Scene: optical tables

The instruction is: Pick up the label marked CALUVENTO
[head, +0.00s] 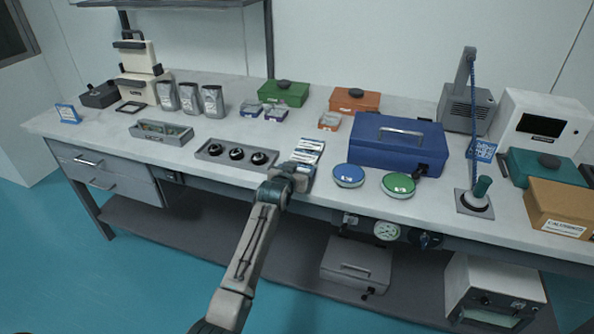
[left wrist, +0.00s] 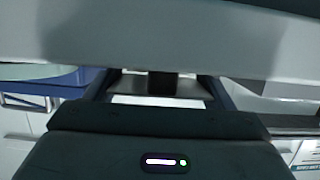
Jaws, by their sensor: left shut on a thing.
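My right gripper is not in view.
Right of the gripper are a blue round dish (head: 349,175), a green round dish (head: 398,185) and the blue toolbox (head: 398,143). Left of it is a grey tray (head: 211,158) with three black knobs. Bare tabletop (head: 300,118) shows behind the labels.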

